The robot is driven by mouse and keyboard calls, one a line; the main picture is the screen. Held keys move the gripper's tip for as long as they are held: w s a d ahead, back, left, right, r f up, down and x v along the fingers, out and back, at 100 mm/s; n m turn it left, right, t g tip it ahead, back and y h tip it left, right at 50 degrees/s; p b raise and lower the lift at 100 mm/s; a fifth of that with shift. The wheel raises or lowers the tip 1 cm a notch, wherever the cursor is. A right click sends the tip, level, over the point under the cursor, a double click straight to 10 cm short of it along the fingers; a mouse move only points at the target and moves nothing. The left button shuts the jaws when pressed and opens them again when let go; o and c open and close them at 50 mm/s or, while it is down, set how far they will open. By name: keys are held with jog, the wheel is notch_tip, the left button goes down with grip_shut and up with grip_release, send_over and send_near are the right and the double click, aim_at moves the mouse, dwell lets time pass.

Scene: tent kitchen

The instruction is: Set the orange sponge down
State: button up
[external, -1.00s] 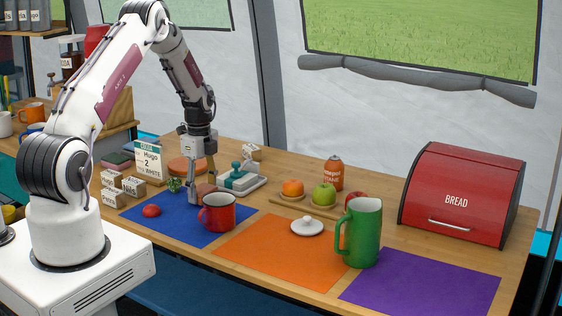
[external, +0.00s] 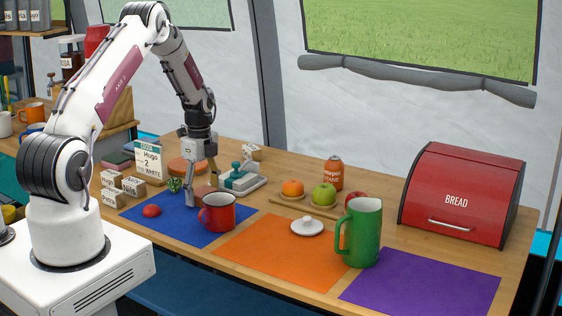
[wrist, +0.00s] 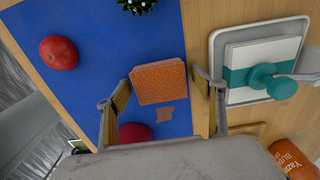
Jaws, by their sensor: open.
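The orange sponge (wrist: 158,83) is a rough block between my gripper's fingers, over the blue mat (wrist: 95,25) near its right edge. In the external view the sponge (external: 203,191) is partly hidden by a finger and the red mug (external: 217,213). My gripper (wrist: 163,88) is open. Its fingers stand on either side of the sponge, with a slight gap at the right finger; contact at the left is unclear. In the external view my gripper (external: 203,190) is low over the blue mat, just behind the mug. Whether the sponge rests fully on the mat is hard to tell.
A tomato (external: 151,211) lies on the mat to the left, and a small plant (external: 174,185) stands behind it. A tray with a teal-handled press (wrist: 265,77) is close on the right. A brown patch (wrist: 166,117) shows beside the sponge. The orange mat (external: 270,255) has free room.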

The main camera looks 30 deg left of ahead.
jog(key=shift+r, duration=0.1)
notch_tip(320, 180, up, 12)
dwell(0.7)
dwell(0.7)
notch_tip(320, 180, up, 12)
jog(key=n+t, duration=0.1)
jog(key=n, duration=0.3)
send_over(203, 191)
jog(key=s+d, duration=0.4)
jog(key=s, duration=0.1)
jog(key=s+d+r+n+t, duration=0.2)
jog(key=s+d+r+n, duration=0.2)
jog(key=s+r, duration=0.4)
jog(key=s+d+r+n+t, duration=0.1)
jog(key=s+n, duration=0.4)
jog(key=s, duration=0.5)
jog(key=s+d+r+n+t, duration=0.1)
jog(key=s+d+n, duration=0.3)
jog(key=s, duration=0.6)
jog(key=shift+s+d+r+n+t, duration=0.35)
jog(key=shift+r+n, duration=0.15)
jog(key=shift+r, duration=0.35)
